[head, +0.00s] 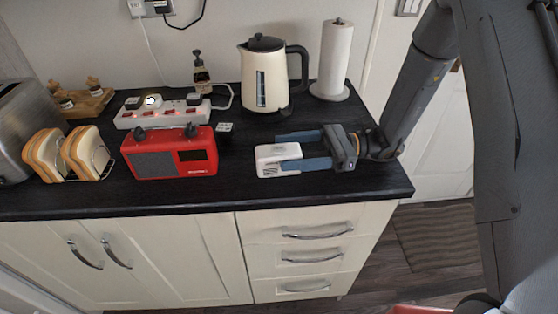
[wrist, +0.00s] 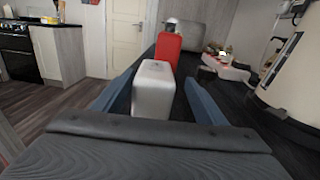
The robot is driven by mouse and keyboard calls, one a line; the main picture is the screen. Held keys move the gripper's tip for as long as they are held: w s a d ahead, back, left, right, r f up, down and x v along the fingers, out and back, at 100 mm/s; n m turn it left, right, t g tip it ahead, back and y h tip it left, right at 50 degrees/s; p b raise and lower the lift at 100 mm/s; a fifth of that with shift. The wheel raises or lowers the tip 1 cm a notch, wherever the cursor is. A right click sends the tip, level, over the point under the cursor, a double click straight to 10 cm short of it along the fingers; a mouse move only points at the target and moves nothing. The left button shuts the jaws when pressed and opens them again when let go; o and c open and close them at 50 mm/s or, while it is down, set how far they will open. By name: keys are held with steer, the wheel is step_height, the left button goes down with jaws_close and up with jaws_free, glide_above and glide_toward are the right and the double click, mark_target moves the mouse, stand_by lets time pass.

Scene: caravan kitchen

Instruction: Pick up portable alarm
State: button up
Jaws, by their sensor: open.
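A small white box with a slotted grille on its front, which looks like the portable alarm (head: 274,154), lies on the black worktop (head: 232,186) right of the red radio. My gripper (head: 280,151) reaches in from the right, low over the worktop, with its blue fingers spread. In the head view the far finger passes behind the alarm and the near finger overlaps its right part. In the wrist view the alarm (wrist: 153,90) stands between the two open fingers (wrist: 158,84), with a visible gap on the right. Whether the left finger touches it I cannot tell.
A red radio (head: 170,153) stands left of the alarm, with a power strip (head: 160,112) behind it. A cream kettle (head: 263,78) and paper towel roll (head: 334,62) stand behind my gripper. A toast rack (head: 68,154) is at left. The worktop's front strip is clear.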

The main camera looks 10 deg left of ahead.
mark_target(263, 155)
steer(key=p+x, duration=0.1)
steer(key=x, duration=0.1)
steer(key=p+x, duration=0.1)
steer(key=x, duration=0.1)
steer(key=p+x, duration=0.1)
steer(key=x, duration=0.2)
steer(key=shift+s+r, duration=0.2)
steer(key=shift+s, duration=0.25)
steer(key=shift+d, duration=0.1)
steer(key=shift+c, duration=0.2)
steer(key=c, duration=1.1)
steer(key=shift+c, duration=0.5)
steer(key=shift+r, duration=0.1)
